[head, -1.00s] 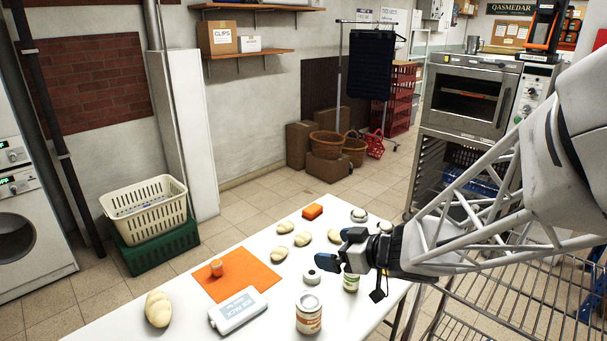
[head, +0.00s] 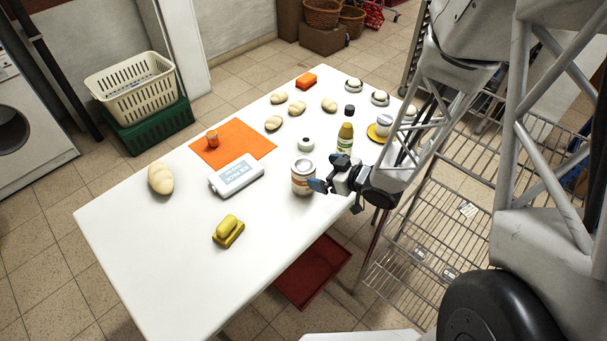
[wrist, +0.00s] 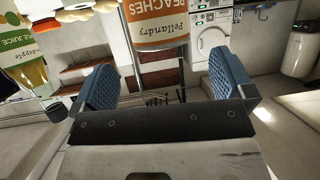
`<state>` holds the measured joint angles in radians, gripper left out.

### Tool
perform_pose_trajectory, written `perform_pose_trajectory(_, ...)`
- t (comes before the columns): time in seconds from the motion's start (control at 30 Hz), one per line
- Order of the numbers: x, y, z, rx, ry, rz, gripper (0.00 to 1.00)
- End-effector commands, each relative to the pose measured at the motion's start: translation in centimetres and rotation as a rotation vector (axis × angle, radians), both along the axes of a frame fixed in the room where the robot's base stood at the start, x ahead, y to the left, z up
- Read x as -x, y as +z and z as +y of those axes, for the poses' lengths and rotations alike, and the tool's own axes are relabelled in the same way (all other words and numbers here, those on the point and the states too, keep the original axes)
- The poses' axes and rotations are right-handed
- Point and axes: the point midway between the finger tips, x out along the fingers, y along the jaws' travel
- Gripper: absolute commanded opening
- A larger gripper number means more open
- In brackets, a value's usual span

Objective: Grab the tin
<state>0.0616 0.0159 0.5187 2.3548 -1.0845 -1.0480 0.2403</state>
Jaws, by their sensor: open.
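The tin (head: 303,180) is a can with a pale lid and an orange and white label, upright on the white table. In the wrist view the tin (wrist: 155,25) shows its "Peaches" label, upside down, ahead of and between the blue finger pads. My gripper (head: 324,177) is just right of the tin in the head view, with its fingers pointing at it. In the wrist view my gripper (wrist: 165,82) is open, with nothing between the pads. The tin's far side is hidden.
A juice bottle (head: 345,139) stands close behind my gripper. A yellow block (head: 228,231) lies toward the front. The table's right edge is close.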

Motion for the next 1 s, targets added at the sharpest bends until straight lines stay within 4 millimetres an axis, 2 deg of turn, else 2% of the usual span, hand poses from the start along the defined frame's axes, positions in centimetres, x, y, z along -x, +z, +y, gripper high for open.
perform_pose_trajectory(0.37, -0.1, -0.1, 0.2, 0.000, 0.001, 0.000, 1.00)
perform_pose_trajectory(0.73, -1.3, -0.9, 1.8, 0.000, 0.002, 0.001, 1.00)
perform_pose_trajectory(1.0, -1.5, -1.0, 1.9, -0.001, 0.001, 0.001, 1.00)
